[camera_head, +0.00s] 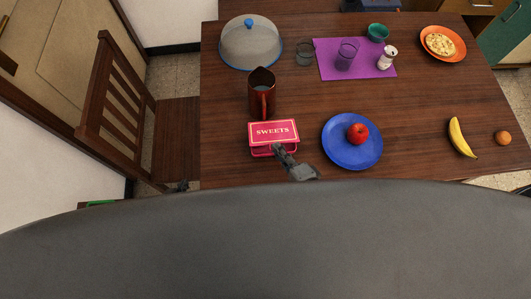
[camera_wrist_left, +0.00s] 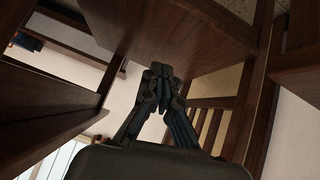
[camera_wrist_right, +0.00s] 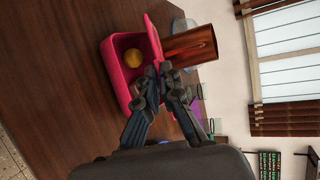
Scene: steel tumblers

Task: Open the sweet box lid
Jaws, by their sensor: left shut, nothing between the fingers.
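The pink sweet box (camera_head: 273,151) stands near the table's front edge, its lid (camera_head: 274,132) marked "SWEETS". In the right wrist view, the box (camera_wrist_right: 130,88) is open, its lid (camera_wrist_right: 153,38) tilted up on the jug side. A round yellow thing (camera_wrist_right: 132,58) lies inside. My right gripper (camera_head: 279,150) is at the box's front; its fingertips (camera_wrist_right: 159,72) are close together by the lid's edge. Whether they grip it I cannot tell. My left gripper (camera_wrist_left: 158,72) is shut and empty, low beside the chair and below the table's edge.
A copper-coloured jug (camera_head: 262,97) stands right behind the box. A blue plate (camera_head: 345,154) with a red apple (camera_head: 357,133) is to the right. A glass-domed dish (camera_head: 251,43) stands at the back left. A wooden chair (camera_head: 177,130) is left of the table.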

